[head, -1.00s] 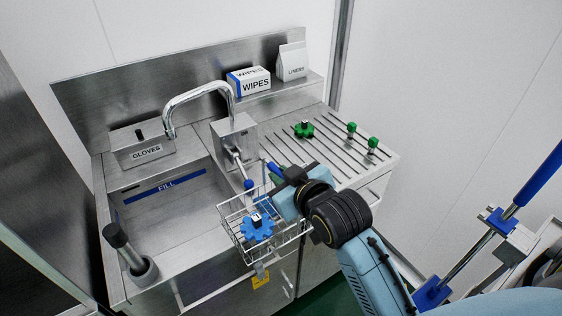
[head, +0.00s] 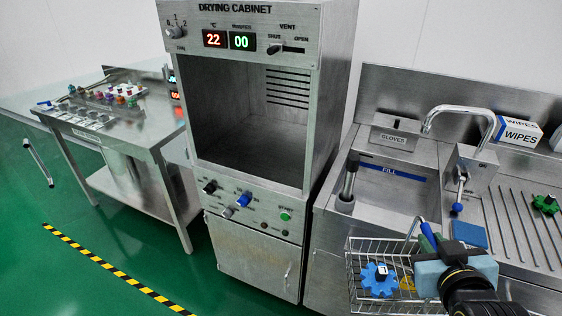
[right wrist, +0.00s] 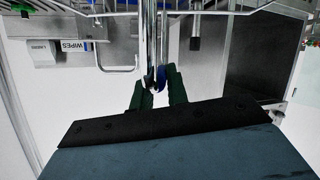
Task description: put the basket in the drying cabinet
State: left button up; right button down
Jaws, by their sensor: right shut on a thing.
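The wire basket (head: 362,272) hangs in front of the sink at the lower right of the head view, with a blue gear-shaped part (head: 379,279) inside it. My right gripper (head: 428,236) is shut on the basket's blue handle. In the right wrist view the dark green fingers (right wrist: 158,88) close around the handle, with basket wires along the top. The drying cabinet (head: 318,75) stands left of the sink. Its upper chamber (head: 240,115) is open at the front and looks empty. My left gripper is not in view.
The sink (head: 385,190) has a curved tap (head: 455,110) and an upright grey-handled tool (head: 348,178). A green knobbed part (head: 545,204) sits on the ribbed drainboard at right. A steel table (head: 150,130) with small coloured parts stands at left. Green floor with a striped line lies clear in front.

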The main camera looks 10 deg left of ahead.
aim_at(262, 144)
jog(key=u, duration=0.2)
jog(key=k, duration=0.5)
jog(key=u, duration=1.15)
jog(key=i, duration=1.5)
jog(key=z, duration=0.7)
jog(key=i, duration=0.85)
jog(key=z, duration=0.05)
